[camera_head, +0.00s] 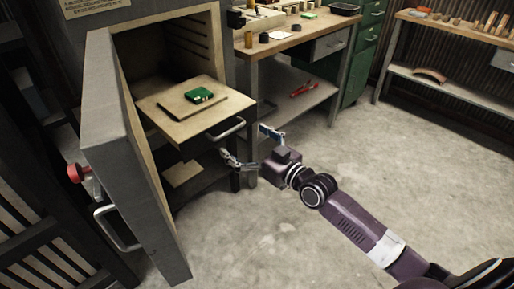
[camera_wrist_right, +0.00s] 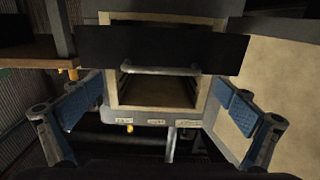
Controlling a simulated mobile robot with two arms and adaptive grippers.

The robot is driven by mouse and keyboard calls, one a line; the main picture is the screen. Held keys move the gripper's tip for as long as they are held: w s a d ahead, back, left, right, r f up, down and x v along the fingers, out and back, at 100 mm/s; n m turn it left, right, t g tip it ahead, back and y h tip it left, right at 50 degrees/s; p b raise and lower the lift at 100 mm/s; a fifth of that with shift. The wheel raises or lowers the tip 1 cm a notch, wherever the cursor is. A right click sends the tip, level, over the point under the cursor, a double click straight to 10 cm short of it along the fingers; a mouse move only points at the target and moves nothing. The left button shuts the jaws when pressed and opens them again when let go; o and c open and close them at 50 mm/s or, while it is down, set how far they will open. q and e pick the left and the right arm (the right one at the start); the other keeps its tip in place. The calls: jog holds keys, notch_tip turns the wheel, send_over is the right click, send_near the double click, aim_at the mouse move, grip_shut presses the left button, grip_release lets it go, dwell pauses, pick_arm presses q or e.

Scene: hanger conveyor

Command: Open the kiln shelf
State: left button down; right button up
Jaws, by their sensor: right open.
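The kiln (camera_head: 100,115) stands at the left with its thick door (camera_head: 130,170) swung open. Its tan shelf (camera_head: 183,126) sticks out of the chamber. A green item (camera_head: 199,95) lies on a thin board on it. A metal bar handle (camera_head: 228,132) is on the shelf's front edge. My right gripper (camera_head: 243,141) is open and empty just in front of the handle, a little lower. In the right wrist view the blue-padded fingers (camera_wrist_right: 160,92) are spread wide, and the handle (camera_wrist_right: 160,70) shows ahead between them. My left gripper is out of view.
Green drawers (camera_head: 365,40) and another bench (camera_head: 460,30) stand farther right. The concrete floor at the centre and right is clear.

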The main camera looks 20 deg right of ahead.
jog(key=v, duration=0.6)
jog(key=shift+s, duration=0.2)
jog(key=shift+d, duration=0.1)
